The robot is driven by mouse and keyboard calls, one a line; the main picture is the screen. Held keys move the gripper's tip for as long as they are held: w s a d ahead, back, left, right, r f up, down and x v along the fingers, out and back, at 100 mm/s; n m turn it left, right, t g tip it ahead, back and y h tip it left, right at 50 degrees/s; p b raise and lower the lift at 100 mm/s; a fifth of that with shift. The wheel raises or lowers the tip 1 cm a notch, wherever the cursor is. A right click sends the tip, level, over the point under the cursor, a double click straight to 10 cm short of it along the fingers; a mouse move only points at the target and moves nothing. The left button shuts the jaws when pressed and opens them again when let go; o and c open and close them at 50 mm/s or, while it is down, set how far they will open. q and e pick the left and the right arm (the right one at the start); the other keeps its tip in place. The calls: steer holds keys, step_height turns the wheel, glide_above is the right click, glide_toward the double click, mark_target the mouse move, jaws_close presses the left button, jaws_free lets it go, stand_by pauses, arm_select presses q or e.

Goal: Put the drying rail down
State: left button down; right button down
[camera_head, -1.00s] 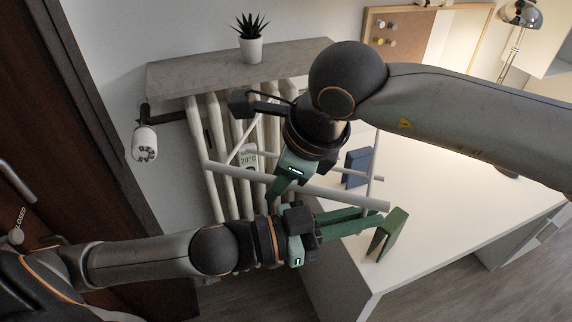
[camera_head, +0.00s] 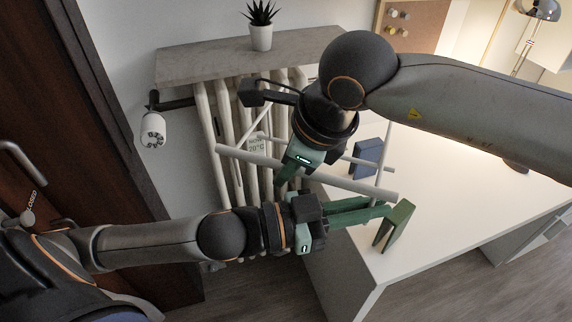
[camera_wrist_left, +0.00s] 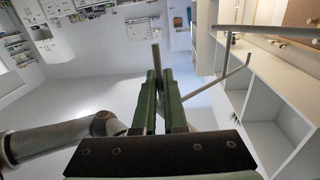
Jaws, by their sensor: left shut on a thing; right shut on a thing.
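The drying rail is a pale grey frame of thin tubes. Its front bar (camera_head: 350,184) crosses in front of the radiator and the desk corner in the head view. Its bars also show at the right of the left wrist view (camera_wrist_left: 226,55). My right gripper (camera_head: 286,180) is shut on the front bar left of its middle. My left gripper (camera_head: 360,211) is shut near the bar's right end; in its wrist view, a grey bar stands between the fingers (camera_wrist_left: 159,100). The fingers partly hide the contact. Whether the rail touches the radiator cannot be told.
A white radiator (camera_head: 205,110) stands under a grey shelf (camera_head: 200,62) with a potted plant (camera_head: 261,36). A dark door is at left.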

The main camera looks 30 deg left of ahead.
stand_by(0.9)
arm_select(q)
steer(key=c, duration=0.9)
jaws_free()
